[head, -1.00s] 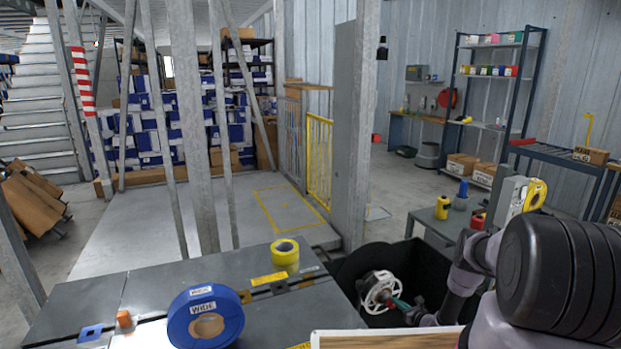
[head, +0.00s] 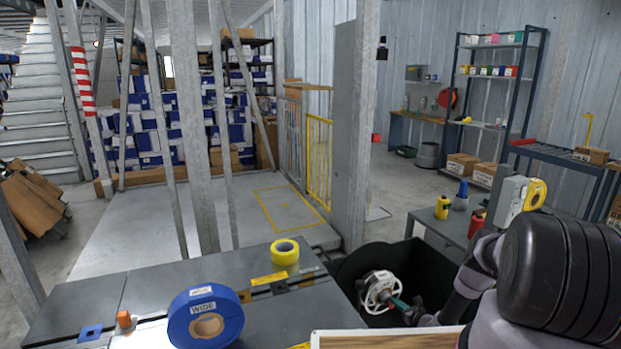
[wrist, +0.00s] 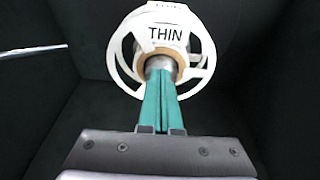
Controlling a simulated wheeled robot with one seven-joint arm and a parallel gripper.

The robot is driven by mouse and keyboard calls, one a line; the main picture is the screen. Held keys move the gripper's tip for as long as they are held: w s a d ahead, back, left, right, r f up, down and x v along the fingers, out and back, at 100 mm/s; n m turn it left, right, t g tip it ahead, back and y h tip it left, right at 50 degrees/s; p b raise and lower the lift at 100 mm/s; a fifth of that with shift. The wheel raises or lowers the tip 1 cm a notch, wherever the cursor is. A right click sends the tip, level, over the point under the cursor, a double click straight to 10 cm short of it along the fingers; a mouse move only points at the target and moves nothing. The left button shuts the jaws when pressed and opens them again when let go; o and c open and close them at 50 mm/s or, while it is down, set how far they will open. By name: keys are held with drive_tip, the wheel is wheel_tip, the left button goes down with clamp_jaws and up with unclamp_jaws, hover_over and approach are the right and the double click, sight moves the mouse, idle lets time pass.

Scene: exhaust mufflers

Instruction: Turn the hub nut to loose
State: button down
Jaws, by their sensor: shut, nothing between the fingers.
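A white spoked reel (head: 379,290) stands inside a black bin, right of the table. In the wrist view the reel (wrist: 204,47) has a label reading THIN and a tan ring around its hub. A grey metal piece at the hub centre, seemingly the hub nut (wrist: 160,63), shows just beyond my fingertips. My gripper (wrist: 161,76) has green fingers pressed together, with nothing seen between them, pointing at the hub. The tips meet or nearly meet the grey piece; contact is unclear. In the head view my gripper (head: 394,301) reaches the reel from the right.
On the grey table (head: 80,295) stand a blue WIDE tape roll (head: 207,316) and a yellow roll (head: 285,252). A side table (head: 440,227) with bottles stands behind my arm. A wooden-edged panel (head: 385,340) lies in front.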

drive_tip(key=s+d, duration=0.2)
drive_tip(key=s, duration=0.3)
drive_tip(key=shift+s+r, duration=0.25)
drive_tip(key=shift+s, duration=0.05)
drive_tip(key=shift+d, duration=0.1)
drive_tip(key=shift+w+d+r+x, duration=0.1)
drive_tip(key=shift+r+x, duration=0.1)
drive_tip(key=shift+x, duration=0.8)
drive_tip(key=shift+w+d+r+x, duration=0.1)
drive_tip(key=shift+r+x, duration=0.1)
drive_tip(key=shift+x, duration=0.75)
drive_tip(key=shift+w+d+r+x, duration=0.1)
drive_tip(key=shift+r+x, duration=0.1)
drive_tip(key=shift+x, duration=0.8)
drive_tip(key=shift+f, duration=0.3)
